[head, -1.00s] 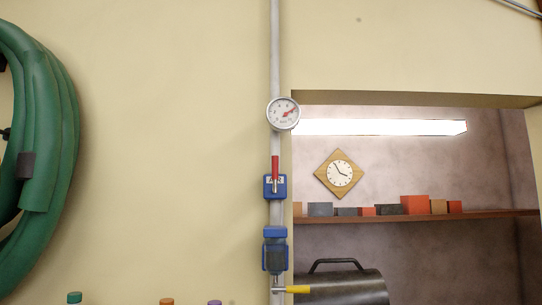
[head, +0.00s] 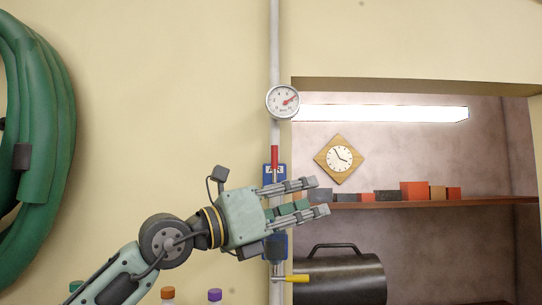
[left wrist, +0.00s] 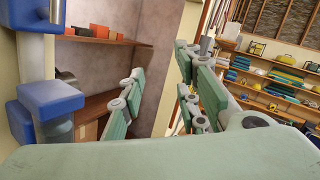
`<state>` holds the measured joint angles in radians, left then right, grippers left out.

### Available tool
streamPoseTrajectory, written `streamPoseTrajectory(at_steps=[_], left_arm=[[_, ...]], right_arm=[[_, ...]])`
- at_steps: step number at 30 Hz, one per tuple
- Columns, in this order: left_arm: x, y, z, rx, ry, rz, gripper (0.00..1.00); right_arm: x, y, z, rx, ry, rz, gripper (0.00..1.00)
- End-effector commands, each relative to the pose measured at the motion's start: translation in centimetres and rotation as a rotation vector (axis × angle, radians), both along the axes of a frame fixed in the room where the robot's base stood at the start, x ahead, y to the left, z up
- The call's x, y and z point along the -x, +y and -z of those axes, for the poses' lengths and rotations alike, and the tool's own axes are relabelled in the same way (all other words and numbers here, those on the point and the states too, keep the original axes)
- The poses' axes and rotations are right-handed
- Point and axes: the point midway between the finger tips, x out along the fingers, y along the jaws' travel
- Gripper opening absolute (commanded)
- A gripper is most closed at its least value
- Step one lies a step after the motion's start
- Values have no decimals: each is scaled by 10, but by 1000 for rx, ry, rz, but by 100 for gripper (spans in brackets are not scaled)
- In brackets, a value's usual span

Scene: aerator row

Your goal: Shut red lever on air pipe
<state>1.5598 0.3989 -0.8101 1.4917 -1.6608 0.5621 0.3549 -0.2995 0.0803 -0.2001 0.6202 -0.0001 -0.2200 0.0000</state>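The red lever (head: 275,157) stands upright, in line with the grey air pipe (head: 275,50), above a blue valve body (head: 281,172). My left gripper (head: 323,196) is in front of the pipe just below the lever, its fingers pointing right, past the pipe. It hides the pipe between the blue valve body and the lower blue unit (head: 280,247). In the left wrist view the fingers (left wrist: 160,95) are spread apart with nothing between them. Blue pipe fittings (left wrist: 50,97) show at the left there; the red lever is not visible in it. My right gripper is not in view.
A round gauge (head: 282,102) sits on the pipe above the lever. A yellow handle (head: 296,278) sticks out to the right lower down. A recess with a shelf (head: 450,202) and a black cylinder (head: 350,280) lies right of the pipe. A green hose (head: 45,140) hangs far left.

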Motion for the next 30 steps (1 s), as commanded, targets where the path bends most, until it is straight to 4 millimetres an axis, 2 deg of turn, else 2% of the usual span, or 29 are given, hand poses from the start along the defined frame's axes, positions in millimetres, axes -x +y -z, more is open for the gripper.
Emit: streamPoseTrajectory(at_steps=[1, 6, 9, 12, 16, 24, 30], left_arm=[[-5, 12, -20, -85, -46, -78, 30], [-23, 59, -64, -289, -112, -321, 30], [-26, 83, -83, -348, -125, -424, 30], [-28, 96, -94, -376, -129, -478, 30], [-35, 96, -99, -385, -129, -496, 30], [-69, 72, -101, -385, -127, -492, 30], [-87, 60, -99, -383, -129, -492, 30]], right_arm=[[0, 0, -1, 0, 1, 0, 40], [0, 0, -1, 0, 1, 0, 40], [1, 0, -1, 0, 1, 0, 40], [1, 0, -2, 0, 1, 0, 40], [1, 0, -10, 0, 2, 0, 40], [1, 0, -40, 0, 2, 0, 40], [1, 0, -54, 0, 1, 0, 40]])
